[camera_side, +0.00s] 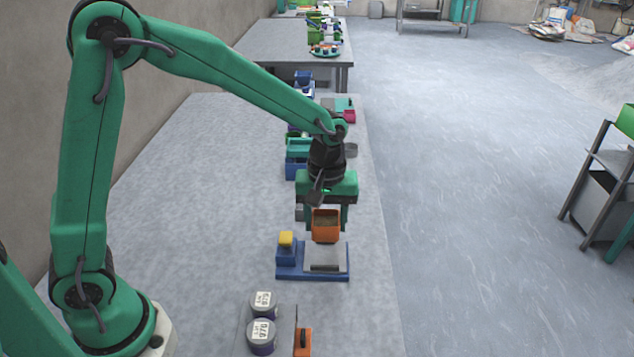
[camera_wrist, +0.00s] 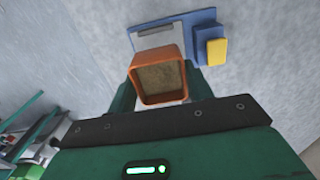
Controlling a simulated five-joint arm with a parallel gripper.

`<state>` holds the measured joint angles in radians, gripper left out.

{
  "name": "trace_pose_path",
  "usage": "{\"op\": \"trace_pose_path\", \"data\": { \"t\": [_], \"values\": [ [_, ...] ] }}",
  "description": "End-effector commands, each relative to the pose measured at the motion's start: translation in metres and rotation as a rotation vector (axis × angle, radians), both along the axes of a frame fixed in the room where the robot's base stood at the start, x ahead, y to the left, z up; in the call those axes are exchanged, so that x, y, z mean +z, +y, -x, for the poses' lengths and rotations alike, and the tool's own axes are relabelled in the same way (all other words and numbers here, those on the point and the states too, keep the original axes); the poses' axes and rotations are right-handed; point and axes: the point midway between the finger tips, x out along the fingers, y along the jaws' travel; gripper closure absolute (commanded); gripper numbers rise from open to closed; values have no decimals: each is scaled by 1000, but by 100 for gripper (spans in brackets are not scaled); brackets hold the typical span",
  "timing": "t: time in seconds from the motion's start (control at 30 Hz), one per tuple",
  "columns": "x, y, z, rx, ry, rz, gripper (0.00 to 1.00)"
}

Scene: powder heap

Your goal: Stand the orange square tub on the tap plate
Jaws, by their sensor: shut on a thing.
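The orange square tub (camera_side: 326,232) is held upright by my gripper (camera_side: 326,212), which is shut on it. In the wrist view the tub (camera_wrist: 160,97) shows brown powder inside, between the green fingers of my gripper (camera_wrist: 158,82). The tap plate (camera_side: 325,257) is a pale grey square on a blue base (camera_side: 300,275) with a yellow-topped block (camera_side: 286,239) at its left. The tub is over the far part of the plate and seems to be above it; the gap is hard to judge. In the wrist view the tub hides part of the plate (camera_wrist: 158,31).
Two lidded jars (camera_side: 262,318) and an orange-handled tool (camera_side: 302,341) are at the near end of the table. Blue and teal containers (camera_side: 297,160) stand behind my gripper. The table (camera_side: 190,185) is clear on the left.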

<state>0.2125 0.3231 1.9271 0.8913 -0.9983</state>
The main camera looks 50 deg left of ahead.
Motion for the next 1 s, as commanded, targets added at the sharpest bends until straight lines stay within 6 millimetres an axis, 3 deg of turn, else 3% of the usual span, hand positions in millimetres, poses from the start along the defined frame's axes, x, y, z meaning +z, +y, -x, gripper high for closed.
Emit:
{"op": "trace_pose_path", "data": {
  "t": [0.37, 1.0],
  "values": [
    [-9, 0, 0, 0, 1, -1, 74],
    [-54, 0, 0, 0, 1, 0, 74]
  ]
}}
